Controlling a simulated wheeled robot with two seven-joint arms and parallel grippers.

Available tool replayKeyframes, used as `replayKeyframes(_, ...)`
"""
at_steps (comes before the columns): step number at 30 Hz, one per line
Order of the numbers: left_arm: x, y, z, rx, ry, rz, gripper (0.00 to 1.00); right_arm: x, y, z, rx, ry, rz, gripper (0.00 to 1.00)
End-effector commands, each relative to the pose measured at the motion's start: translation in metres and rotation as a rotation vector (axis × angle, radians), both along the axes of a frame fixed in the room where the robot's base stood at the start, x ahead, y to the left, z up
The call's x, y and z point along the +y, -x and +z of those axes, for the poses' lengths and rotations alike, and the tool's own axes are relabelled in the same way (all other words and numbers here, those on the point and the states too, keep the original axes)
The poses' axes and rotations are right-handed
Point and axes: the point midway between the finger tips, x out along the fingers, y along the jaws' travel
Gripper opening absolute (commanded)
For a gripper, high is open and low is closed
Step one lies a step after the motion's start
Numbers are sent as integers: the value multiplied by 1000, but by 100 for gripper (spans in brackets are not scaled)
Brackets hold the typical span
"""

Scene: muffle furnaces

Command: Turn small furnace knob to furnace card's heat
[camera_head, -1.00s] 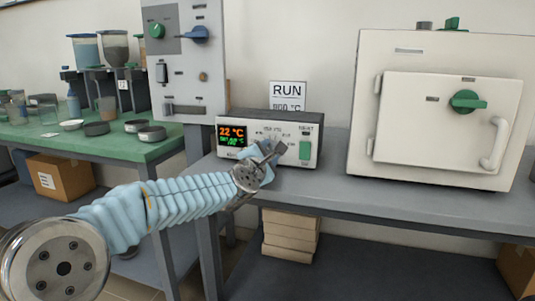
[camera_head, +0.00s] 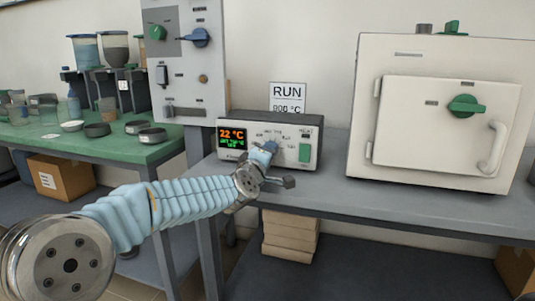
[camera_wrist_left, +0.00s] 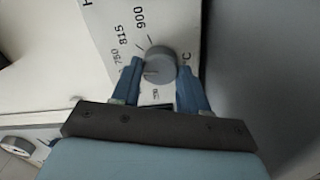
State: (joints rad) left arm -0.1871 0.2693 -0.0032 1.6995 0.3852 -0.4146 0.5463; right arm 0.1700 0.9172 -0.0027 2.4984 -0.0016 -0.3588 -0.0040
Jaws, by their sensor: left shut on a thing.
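The small furnace controller (camera_head: 290,135) is a white box on the grey bench, with an orange 22 °C readout, small green text and a green switch. Its round grey knob (camera_wrist_left: 160,62) shows in the left wrist view, with 750, 815 and 900 marked on the panel around it. My left gripper (camera_wrist_left: 161,68) is shut on the knob, one blue finger on each side. In the head view my left gripper (camera_head: 268,149) covers the knob. The card (camera_head: 288,97) behind the controller reads RUN and a temperature whose digits are hard to read. My right gripper is out of view.
A large white furnace (camera_head: 445,110) with a green knob and handle stands to the right. A tall grey panel (camera_head: 193,60) with knobs stands to the left. Bare bench top (camera_head: 345,185) lies between controller and furnace. A green table (camera_head: 100,150) with dishes is at far left.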

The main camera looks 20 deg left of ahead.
Motion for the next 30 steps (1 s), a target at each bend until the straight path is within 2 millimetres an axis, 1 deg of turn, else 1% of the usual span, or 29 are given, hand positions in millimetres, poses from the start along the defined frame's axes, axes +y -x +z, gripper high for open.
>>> replayKeyframes(12, -2, 0, -1, -9, -396, -4, 13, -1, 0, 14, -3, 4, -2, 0)
replayKeyframes(30, -2, 0, -1, -27, -942, -5, 13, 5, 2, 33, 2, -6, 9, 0)
